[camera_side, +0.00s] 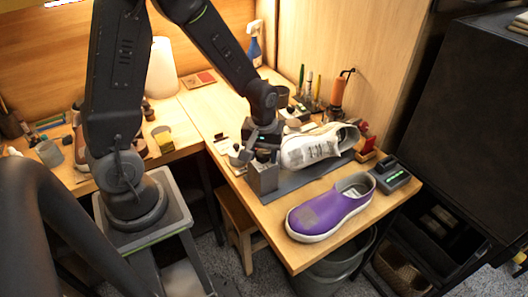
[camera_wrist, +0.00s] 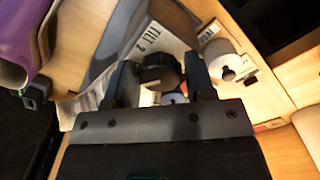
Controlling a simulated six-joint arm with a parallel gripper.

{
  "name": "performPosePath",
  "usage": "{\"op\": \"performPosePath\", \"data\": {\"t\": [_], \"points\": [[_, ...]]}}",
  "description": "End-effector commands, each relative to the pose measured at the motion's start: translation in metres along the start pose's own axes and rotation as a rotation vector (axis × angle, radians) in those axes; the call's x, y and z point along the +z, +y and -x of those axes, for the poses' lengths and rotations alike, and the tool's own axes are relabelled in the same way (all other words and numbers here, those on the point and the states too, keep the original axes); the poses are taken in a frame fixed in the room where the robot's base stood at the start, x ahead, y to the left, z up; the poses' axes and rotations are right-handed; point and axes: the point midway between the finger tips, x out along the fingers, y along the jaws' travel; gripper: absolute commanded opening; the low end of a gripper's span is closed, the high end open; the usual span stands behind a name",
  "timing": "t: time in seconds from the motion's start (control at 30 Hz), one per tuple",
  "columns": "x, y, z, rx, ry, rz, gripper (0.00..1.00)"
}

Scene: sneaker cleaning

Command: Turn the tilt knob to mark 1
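The tilt knob (camera_wrist: 158,72) is a dark round knob in the wrist view, on a pale panel printed "TILT" and "2" (camera_wrist: 146,40). Its pointer direction is too dark to read. My gripper (camera_wrist: 162,78) has one finger on each side of the knob, with the fingers apart and a thin gap showing on the right. I cannot tell whether either finger touches it. In the side view my gripper (camera_side: 262,153) is low over a grey box-like unit (camera_side: 263,179) at the table's left edge, and the knob is hard to make out. A white sneaker (camera_side: 312,147) sits just right of it.
A purple shoe (camera_side: 328,207) lies at the table's front. A dark device with a green display (camera_side: 391,174) stands to its right. Brushes (camera_side: 310,85), an orange-handled tool (camera_side: 337,92) and a spray bottle (camera_side: 254,45) stand behind. A pale cylinder (camera_wrist: 225,62) is near the right finger.

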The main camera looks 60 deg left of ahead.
Motion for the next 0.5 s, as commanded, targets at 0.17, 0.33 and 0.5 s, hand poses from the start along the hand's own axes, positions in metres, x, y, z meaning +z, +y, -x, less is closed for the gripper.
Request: {"op": "performPosePath", "data": {"t": [0.17, 0.33, 0.5], "points": [[0.0000, 0.0000, 0.0000, 0.000, 0.000, -0.001, 0.32], [0.0000, 0.0000, 0.0000, 0.000, 0.000, -0.003, 0.19], [0.0000, 0.0000, 0.0000, 0.000, 0.000, -0.113, 0.19]]}}
